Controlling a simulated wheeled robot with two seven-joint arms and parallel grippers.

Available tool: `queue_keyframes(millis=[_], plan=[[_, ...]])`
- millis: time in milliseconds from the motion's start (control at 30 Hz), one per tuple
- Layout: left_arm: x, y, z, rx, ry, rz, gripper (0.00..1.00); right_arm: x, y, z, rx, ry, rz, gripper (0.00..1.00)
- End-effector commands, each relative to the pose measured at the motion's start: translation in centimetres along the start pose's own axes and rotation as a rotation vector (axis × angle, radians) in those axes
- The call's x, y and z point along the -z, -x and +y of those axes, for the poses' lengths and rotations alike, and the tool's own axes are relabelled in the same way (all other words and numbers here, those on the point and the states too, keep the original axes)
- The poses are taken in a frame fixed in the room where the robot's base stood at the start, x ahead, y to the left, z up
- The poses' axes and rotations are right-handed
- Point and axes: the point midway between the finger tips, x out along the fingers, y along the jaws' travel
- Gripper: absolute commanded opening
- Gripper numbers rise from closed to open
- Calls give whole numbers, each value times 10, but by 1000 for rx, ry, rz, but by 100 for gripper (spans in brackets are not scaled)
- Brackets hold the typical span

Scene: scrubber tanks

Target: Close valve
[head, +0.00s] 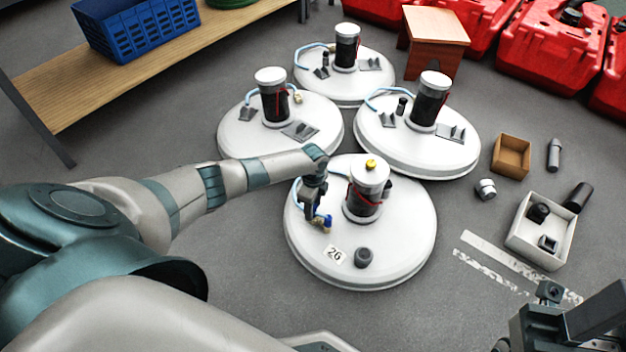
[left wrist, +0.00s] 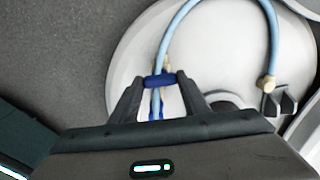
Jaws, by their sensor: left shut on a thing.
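The nearest scrubber tank (head: 405,232) is a round white lid with a black-and-white cylinder, a yellow top and a label reading 26. A small valve with a blue handle (head: 323,221) sits on its left side. My left gripper (head: 317,212) reaches down over this valve. In the left wrist view, the blue handle (left wrist: 159,81) lies between the fingertips of my left gripper (left wrist: 160,88), which is shut on it. A light blue hose (left wrist: 167,45) runs from the valve. My right gripper (head: 550,300) shows partly at the lower right; its jaw opening is unclear.
Several similar white tanks (head: 235,138) stand behind. A white box (head: 518,238) and a brown box (head: 511,155) lie on the floor at right, near loose dark parts. A wooden stool (head: 435,38), red containers (head: 550,45) and a shelf with a blue crate (head: 140,35) stand at the back.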

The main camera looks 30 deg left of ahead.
Motion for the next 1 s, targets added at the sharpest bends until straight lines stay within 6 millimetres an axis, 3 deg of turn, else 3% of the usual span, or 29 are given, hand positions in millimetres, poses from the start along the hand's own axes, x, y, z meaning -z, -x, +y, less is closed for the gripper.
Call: queue_keyframes(millis=[400, 933, 967, 1000], plan=[[1, 0, 0, -1, -240, 3, 20, 2, 0, 0, -1, 0, 0, 31], [2, 0, 1, -1, -275, 3, 20, 3, -5, 0, 4, 0, 16, 31], [2, 0, 1, -1, -275, 3, 47, 3, -5, 0, 3, 0, 15, 31], [2, 0, 1, -1, -275, 3, 50, 3, -5, 0, 3, 0, 15, 31]])
